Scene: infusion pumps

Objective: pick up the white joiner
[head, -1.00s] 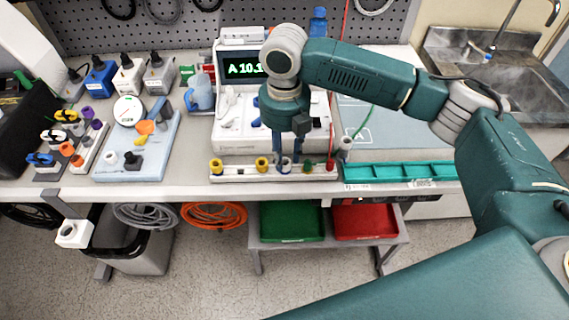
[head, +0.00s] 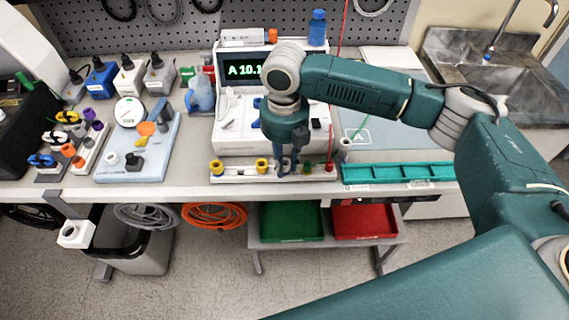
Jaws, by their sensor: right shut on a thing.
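My right gripper (head: 287,170) points down at the long white rack (head: 230,175) on the front edge of the bench. It is shut on a small piece in the rack's middle, between a yellow joiner (head: 261,166) and a green one (head: 305,168). The fingers hide most of that piece; from its place in the row it seems to be the white joiner. Another yellow joiner (head: 216,167) and a red one (head: 330,167) stand in the same rack. My left gripper is out of view.
Close behind the rack stands the white pump (head: 228,140) with a lit screen. A teal tray (head: 400,172) lies right of the rack. A blue board with a gauge (head: 160,165) is at the left. Green and red bins (head: 290,238) sit below the bench.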

